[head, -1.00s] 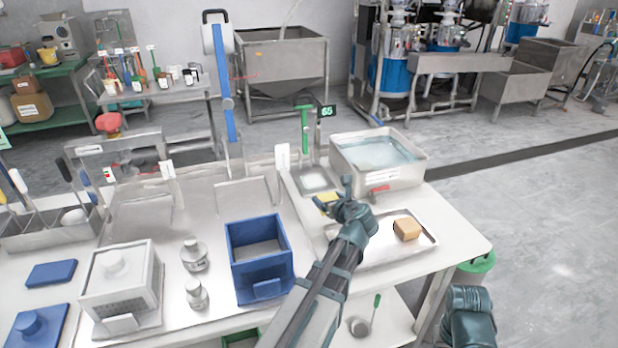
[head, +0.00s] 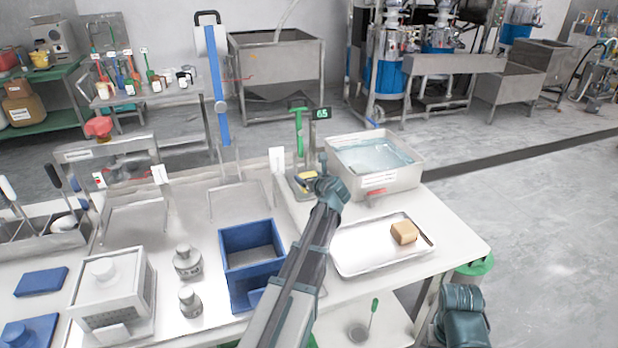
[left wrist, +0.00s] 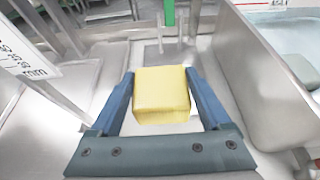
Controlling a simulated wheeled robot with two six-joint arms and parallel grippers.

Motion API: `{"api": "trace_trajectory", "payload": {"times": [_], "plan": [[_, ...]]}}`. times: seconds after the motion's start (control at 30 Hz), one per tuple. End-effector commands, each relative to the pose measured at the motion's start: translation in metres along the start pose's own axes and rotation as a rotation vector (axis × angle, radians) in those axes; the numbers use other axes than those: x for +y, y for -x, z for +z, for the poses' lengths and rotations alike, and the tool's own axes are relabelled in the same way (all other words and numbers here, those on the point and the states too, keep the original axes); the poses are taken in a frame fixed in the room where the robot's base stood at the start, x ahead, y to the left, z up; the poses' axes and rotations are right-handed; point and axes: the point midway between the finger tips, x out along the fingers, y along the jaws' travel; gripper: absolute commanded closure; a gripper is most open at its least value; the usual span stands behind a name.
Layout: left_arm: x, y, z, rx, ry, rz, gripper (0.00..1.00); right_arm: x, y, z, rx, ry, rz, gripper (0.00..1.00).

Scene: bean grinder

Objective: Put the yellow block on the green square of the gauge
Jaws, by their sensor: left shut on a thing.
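The yellow block (left wrist: 161,95) is held between the two blue fingers of my left gripper (left wrist: 163,108), seen from above in the left wrist view. In the head view my left gripper (head: 308,179) is over or close to the grey base of the gauge, whose green upright part (head: 299,132) and small display (head: 321,113) stand behind it. That green part also shows at the top of the left wrist view (left wrist: 169,12). I cannot make out a green square on the base. Whether the block touches the base is unclear. My right gripper's fingers are not in view.
A steel basin of water (head: 372,160) stands close to the right of my left gripper. A metal tray (head: 365,258) with a tan block (head: 404,232) lies nearer. A blue open box (head: 250,265) stands front left. A white card (head: 277,160) stands left of the gauge.

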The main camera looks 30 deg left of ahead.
Motion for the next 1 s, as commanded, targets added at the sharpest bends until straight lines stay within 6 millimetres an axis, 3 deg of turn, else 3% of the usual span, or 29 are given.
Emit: {"api": "trace_trajectory", "payload": {"times": [0.03, 0.1, 0.23, 0.47, 0.6, 0.83, 1.0], "plan": [[-0.008, -0.018, 0.005, 0.000, 0.001, 0.001, 0.85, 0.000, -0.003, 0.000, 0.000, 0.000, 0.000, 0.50], [-0.013, -0.034, 0.010, 0.000, 0.001, 0.000, 0.85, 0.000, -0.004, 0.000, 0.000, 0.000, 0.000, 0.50], [-0.019, -0.055, 0.016, -0.001, 0.000, 0.000, 0.85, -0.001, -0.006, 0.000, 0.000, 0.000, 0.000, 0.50], [-0.021, -0.059, 0.018, -0.001, -0.001, -0.001, 0.85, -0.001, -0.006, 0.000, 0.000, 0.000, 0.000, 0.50], [-0.025, -0.071, 0.021, 0.000, 0.000, 0.000, 0.85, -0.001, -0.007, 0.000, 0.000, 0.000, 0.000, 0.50], [-0.024, -0.083, -0.011, 0.000, 0.000, -0.001, 0.85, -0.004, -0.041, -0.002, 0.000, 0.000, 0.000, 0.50], [-0.024, -0.083, -0.012, 0.000, 0.000, -0.001, 0.85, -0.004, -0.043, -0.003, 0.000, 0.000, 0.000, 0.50]]}}
